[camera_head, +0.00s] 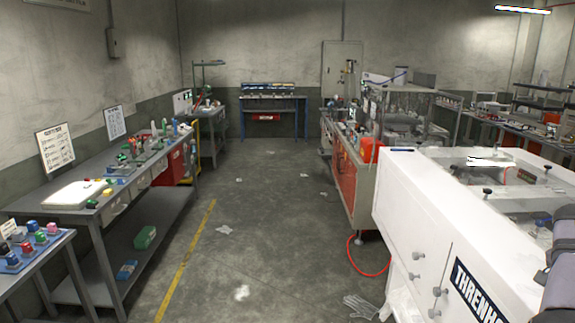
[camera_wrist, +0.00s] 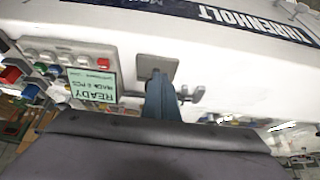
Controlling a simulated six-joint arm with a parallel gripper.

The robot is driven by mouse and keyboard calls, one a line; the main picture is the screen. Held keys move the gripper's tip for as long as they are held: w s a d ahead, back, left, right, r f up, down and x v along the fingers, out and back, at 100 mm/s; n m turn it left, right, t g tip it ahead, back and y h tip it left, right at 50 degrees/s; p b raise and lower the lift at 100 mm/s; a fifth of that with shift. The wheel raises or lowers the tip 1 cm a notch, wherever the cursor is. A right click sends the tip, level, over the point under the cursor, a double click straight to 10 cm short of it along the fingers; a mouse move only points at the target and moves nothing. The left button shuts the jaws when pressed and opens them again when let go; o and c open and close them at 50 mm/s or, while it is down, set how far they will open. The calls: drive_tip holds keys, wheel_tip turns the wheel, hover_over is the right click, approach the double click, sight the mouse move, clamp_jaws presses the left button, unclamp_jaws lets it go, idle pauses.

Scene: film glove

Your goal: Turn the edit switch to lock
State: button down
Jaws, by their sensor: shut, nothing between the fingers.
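In the wrist view my gripper (camera_wrist: 161,82) points at the control panel of a white machine and is shut, its narrow blue-grey fingers together. Its tip overlaps a grey square plate (camera_wrist: 171,66) on the panel; I cannot tell whether it touches. The edit switch is not clearly readable; it may be on that plate, partly hidden by the fingers. A small grey lever-like part (camera_wrist: 191,95) sticks out just right of the fingers. A green display (camera_wrist: 92,84) left of the fingers reads READY upside down. My gripper is not visible in the head view.
The white THRENHOLT machine (camera_head: 440,210) fills the right of the head view, with knobs on its front. Coloured buttons (camera_wrist: 12,75) line the panel's left in the wrist view. Benches (camera_head: 85,205) stand along the left wall. The floor aisle (camera_head: 260,200) is mostly clear, with a red hose (camera_head: 370,270).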

drive_tip(key=shift+s+r, duration=0.1)
drive_tip(key=shift+s, duration=0.55)
drive_tip(key=shift+a, duration=0.3)
idle(0.5)
wheel_tip(320, 180, up, 6)
drive_tip(key=p, duration=0.5)
idle(0.4)
